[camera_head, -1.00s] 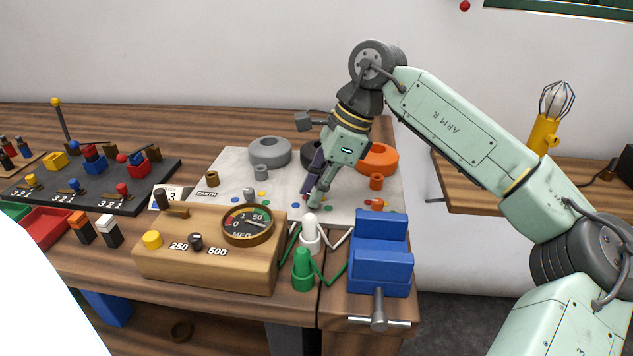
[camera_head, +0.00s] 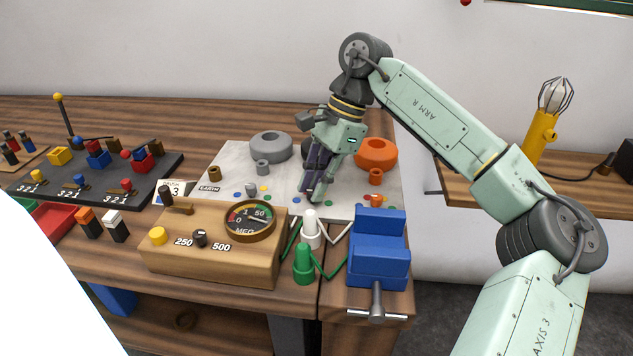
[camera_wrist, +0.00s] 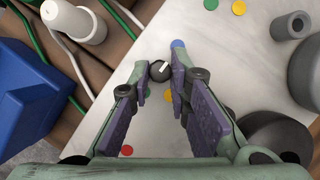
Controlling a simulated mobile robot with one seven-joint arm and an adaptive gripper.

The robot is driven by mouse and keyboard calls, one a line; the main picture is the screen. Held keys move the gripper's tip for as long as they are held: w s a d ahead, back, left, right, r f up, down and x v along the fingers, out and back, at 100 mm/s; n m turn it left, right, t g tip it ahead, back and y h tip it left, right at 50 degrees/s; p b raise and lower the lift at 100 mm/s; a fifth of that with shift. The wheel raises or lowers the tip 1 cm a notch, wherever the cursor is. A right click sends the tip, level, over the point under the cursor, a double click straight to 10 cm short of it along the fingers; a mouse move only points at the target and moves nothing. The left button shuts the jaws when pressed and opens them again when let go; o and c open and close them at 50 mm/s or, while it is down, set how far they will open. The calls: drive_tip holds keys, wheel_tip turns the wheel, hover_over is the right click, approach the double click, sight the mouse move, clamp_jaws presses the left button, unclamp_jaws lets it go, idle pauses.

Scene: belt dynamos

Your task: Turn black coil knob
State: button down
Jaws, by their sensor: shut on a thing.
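The black coil knob (camera_wrist: 160,70) is a small round black knob with a white mark, on the pale board (camera_head: 225,180). In the wrist view it sits between the fingertips of my gripper (camera_wrist: 161,75), which is shut on it. The white mark points up and slightly right there. In the head view my gripper (camera_head: 311,195) reaches down to the board, and its fingers hide the knob. A dark coil (camera_wrist: 275,138) shows beside the right finger in the wrist view; in the head view it is mostly behind my gripper.
A grey coil (camera_head: 270,147) and an orange coil (camera_head: 376,154) stand on the board. In front are a wooden meter box (camera_head: 205,262), a white post (camera_head: 311,230), a green post (camera_head: 303,265) with wires, and a blue vise (camera_head: 378,262).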

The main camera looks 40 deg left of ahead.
drive_tip(key=c, duration=1.5)
unclamp_jaws()
drive_tip(key=v, duration=1.2)
drive_tip(key=shift+w, duration=0.1)
